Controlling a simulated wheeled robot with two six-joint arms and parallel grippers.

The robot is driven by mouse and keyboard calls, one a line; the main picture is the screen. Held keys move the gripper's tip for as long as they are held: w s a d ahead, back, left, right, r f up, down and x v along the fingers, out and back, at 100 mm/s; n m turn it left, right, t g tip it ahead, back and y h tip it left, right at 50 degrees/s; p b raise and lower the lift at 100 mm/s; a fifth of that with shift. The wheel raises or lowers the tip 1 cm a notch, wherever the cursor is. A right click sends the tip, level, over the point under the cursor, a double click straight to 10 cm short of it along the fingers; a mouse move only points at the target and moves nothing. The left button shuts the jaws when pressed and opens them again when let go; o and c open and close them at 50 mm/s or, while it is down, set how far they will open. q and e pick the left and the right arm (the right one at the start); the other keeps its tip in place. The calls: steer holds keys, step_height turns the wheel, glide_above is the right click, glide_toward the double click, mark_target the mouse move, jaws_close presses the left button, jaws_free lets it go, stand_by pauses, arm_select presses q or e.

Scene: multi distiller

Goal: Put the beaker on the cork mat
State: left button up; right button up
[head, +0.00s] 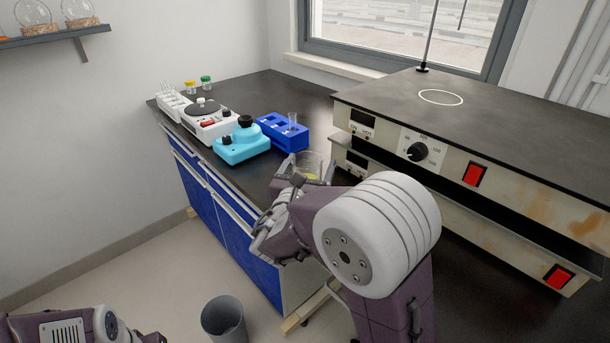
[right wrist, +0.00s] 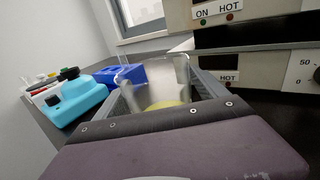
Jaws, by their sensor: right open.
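The beaker (head: 312,160) is clear glass with something yellowish at its bottom. It stands on the dark bench beside the stacked hot plates, partly hidden by my right gripper in the head view. My right gripper (head: 287,190) is open and reaches toward it. In the right wrist view the beaker (right wrist: 168,78) shows between the two grey fingers (right wrist: 166,88), upright; I cannot tell whether they touch it. I cannot make out the cork mat in either view. Part of my left arm shows at the lower left, but its gripper jaws do not show.
The stacked hot plates (head: 455,150) stand close to the right of the beaker. A blue tube rack (head: 283,132), a turquoise device (head: 242,142) and a white device (head: 210,122) stand behind and to the left. A grey bin (head: 224,320) is on the floor.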

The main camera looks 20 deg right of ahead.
steer(key=p+v, duration=0.1)
steer(key=v, duration=0.9)
steer(key=shift+s+a+p, duration=0.15)
steer(key=shift+a+p, duration=0.1)
steer(key=shift+p, duration=0.1)
steer(key=shift+s+a, duration=0.25)
steer(key=shift+s, duration=0.25)
